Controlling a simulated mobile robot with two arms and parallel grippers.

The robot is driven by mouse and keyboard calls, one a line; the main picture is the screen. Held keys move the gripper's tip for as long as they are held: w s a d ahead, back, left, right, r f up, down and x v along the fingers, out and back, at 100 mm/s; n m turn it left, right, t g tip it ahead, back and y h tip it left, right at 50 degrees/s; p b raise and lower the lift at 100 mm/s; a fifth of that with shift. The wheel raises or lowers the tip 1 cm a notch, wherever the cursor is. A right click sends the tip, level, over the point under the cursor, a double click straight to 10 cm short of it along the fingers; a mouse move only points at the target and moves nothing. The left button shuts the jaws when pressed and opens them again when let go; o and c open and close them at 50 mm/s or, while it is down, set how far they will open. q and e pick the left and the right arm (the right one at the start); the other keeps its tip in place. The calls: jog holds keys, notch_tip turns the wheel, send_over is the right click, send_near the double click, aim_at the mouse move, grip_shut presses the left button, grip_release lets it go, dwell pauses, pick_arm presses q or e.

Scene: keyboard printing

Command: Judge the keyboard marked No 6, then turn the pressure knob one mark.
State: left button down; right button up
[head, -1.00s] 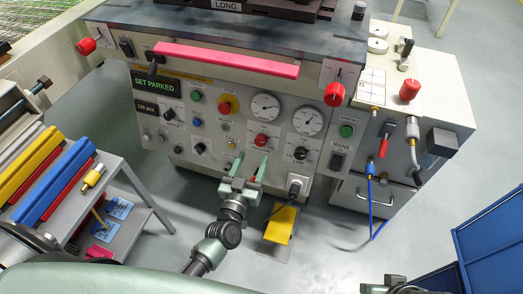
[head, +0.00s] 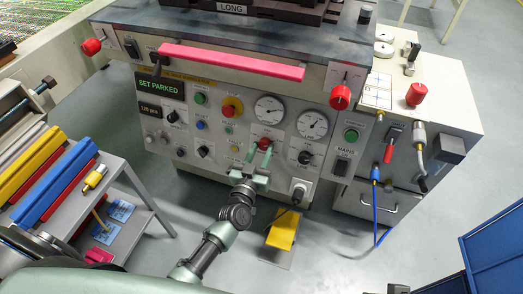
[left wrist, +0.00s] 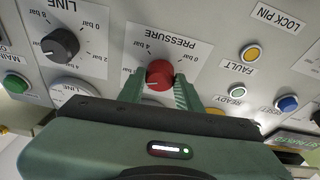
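The red pressure knob (head: 264,143) is on the front panel of the machine (head: 225,70), below two round gauges. In the left wrist view the knob (left wrist: 160,74) sits under the word PRESSURE, between the green fingertips of my left gripper (left wrist: 160,84). In the head view the left gripper (head: 258,156) is at the knob from below, with its fingers apart. I cannot tell whether they touch it. Only a small dark part of my right gripper (head: 398,288) shows at the bottom edge. No keyboard marked No 6 can be made out.
A black line knob (head: 305,157) is right of the pressure knob. A pink bar (head: 232,62) runs above the panel. A yellow pedal (head: 283,228) is on the floor. A grey cart (head: 140,190) with coloured bars stands left, and a blue cabinet (head: 490,250) right.

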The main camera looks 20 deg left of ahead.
jog(key=shift+r, duration=0.1)
pick_arm(q)
jog(key=shift+d+r+n+y+p, duration=0.15)
jog(key=shift+n+y+p, duration=0.35)
jog(key=shift+n+p, duration=0.7)
jog(key=n+y+p, duration=0.1)
jog(key=n, duration=0.4)
jog(key=shift+g+p, duration=0.35)
jog(key=shift+g, duration=0.05)
jog(key=shift+n+y, duration=0.5)
pick_arm(e)
jog(key=s+x, duration=0.1)
jog(key=x, duration=0.8)
jog(key=shift+a+f+g, duration=0.15)
jog(key=shift+f+g, duration=0.15)
jog(key=shift+f, duration=0.2)
jog(key=shift+s, duration=0.1)
pick_arm(q)
jog(key=c, duration=1)
grip_release()
jog(key=shift+o, duration=0.2)
